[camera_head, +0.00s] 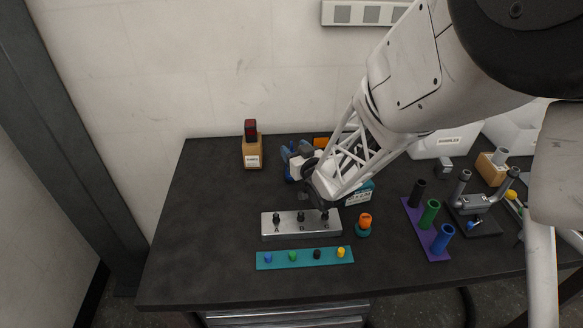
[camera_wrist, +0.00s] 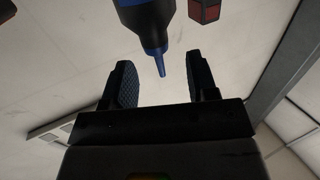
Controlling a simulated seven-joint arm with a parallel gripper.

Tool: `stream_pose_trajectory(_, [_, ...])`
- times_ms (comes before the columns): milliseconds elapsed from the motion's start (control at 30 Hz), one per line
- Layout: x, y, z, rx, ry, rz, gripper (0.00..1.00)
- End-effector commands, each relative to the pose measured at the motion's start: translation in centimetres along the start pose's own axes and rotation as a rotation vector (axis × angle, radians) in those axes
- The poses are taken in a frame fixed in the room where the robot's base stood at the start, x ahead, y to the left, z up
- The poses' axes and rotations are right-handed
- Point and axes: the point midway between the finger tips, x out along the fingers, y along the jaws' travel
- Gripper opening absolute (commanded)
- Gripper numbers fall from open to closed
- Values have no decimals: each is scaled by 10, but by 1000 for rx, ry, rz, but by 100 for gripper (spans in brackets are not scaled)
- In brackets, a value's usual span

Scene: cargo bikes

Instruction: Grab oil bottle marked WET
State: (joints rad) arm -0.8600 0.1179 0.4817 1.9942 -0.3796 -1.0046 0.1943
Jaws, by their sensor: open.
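In the wrist view a dark bottle with a blue body and a thin blue nozzle (camera_wrist: 147,22) shows at the top. Its nozzle tip lies in the picture between the two fingers; whether it is within their reach is unclear. No WET marking is readable on it. My gripper (camera_wrist: 158,62) is open, with nothing held between its dark padded fingers. In the head view my gripper (camera_head: 309,180) is behind the metal block, beside a cluster of blue and white items (camera_head: 291,160). My arm partly hides that cluster, and I cannot tell which part is the bottle.
A wooden block with a dark red top (camera_head: 252,150) stands at the back left. A metal block with knobs (camera_head: 280,230) and a teal strip with coloured pegs (camera_head: 275,259) lie in front. A purple rack (camera_head: 422,230) is to the right. The table's left side is clear.

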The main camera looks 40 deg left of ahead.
Motion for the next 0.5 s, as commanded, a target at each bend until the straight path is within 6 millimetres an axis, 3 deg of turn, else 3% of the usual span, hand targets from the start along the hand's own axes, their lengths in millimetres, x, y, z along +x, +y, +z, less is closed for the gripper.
stream_pose_trajectory(300, [32, 0, 1, 1, 0, 1, 53])
stream_pose_trajectory(500, [41, 0, 0, 1, 0, 1, 53])
